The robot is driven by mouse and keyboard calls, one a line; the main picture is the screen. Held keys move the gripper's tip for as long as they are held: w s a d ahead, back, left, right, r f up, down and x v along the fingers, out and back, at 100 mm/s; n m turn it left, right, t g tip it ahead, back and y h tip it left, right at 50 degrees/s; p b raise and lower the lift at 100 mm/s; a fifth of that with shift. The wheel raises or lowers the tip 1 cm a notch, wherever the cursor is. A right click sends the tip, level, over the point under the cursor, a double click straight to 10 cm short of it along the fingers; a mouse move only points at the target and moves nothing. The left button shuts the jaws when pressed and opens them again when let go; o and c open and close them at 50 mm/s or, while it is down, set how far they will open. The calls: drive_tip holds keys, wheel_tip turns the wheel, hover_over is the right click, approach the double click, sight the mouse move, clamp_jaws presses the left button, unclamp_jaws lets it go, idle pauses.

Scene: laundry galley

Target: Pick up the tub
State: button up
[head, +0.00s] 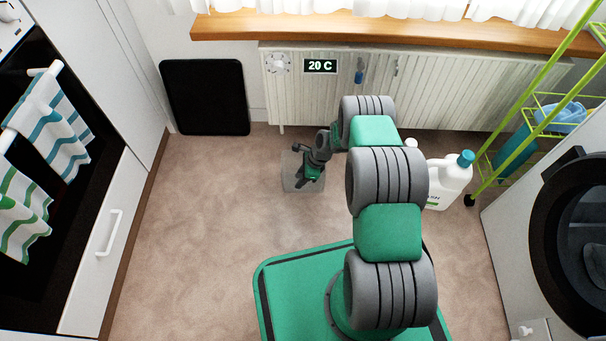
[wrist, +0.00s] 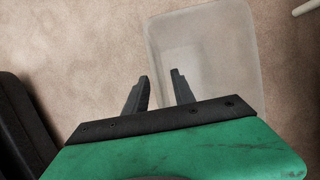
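The tub (head: 289,165) is a small translucent, open-topped container on the floor in front of the radiator. In the wrist view the tub (wrist: 205,45) lies above and to the right of the gripper's centre. My gripper (head: 305,172) is at the tub, covering part of it in the head view. In the wrist view my gripper (wrist: 160,76) has its two dark fingers apart, with the tub's left wall showing between them. The left finger appears outside that wall and the right finger overlaps the tub's interior. I cannot tell whether either finger touches it.
A radiator (head: 440,95) stands along the back wall, with a black panel (head: 205,97) leaning to its left. A white detergent bottle (head: 450,178) and a green wheeled rack (head: 510,155) stand right. The floor (head: 205,230) left of the tub is clear.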

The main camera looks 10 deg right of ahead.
drive_tip(key=shift+c, duration=0.3)
clamp_jaws()
idle(1.0)
